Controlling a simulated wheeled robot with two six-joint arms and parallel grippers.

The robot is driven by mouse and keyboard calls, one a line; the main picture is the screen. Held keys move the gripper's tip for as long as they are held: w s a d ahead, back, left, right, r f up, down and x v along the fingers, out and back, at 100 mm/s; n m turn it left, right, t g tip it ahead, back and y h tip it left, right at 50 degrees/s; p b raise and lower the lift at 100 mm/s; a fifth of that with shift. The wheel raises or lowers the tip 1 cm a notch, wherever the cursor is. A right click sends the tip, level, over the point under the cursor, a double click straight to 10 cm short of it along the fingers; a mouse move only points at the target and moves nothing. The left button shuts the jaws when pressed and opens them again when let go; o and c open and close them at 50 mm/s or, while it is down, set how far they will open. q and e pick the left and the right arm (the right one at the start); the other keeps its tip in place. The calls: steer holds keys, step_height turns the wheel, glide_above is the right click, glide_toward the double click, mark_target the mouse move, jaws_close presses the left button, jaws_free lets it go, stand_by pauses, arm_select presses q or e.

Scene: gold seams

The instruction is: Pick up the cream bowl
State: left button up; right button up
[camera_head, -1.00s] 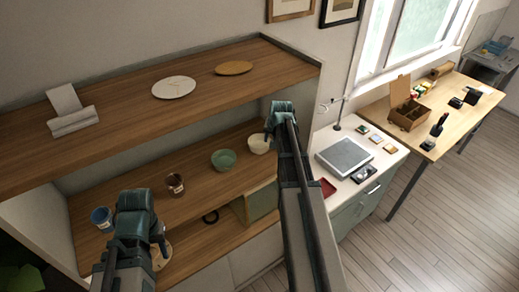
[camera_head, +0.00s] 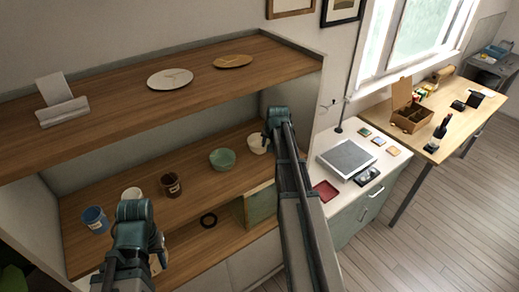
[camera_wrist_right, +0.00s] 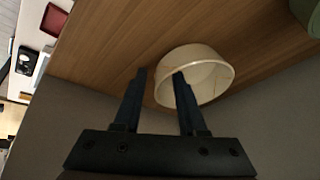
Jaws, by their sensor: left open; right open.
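The cream bowl (camera_head: 257,144) stands at the right end of the middle shelf, beside a green bowl (camera_head: 222,159). In the right wrist view the cream bowl (camera_wrist_right: 210,78) shows thin gold lines and its open rim. My right gripper (camera_wrist_right: 160,80) is open, with its fingertips at the bowl's left side. One finger overlaps the rim and the other is just outside it; whether they touch is unclear. My left gripper (camera_head: 158,248) is low at the left in the head view, away from the cream bowl, and its fingers are mostly hidden.
A brown jar (camera_head: 171,185), a white cup (camera_head: 132,194) and a blue cup (camera_head: 95,219) stand farther left on the same shelf. The upper shelf (camera_head: 120,109) overhangs it.

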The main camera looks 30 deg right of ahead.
jaws_close()
stand_by(1.3)
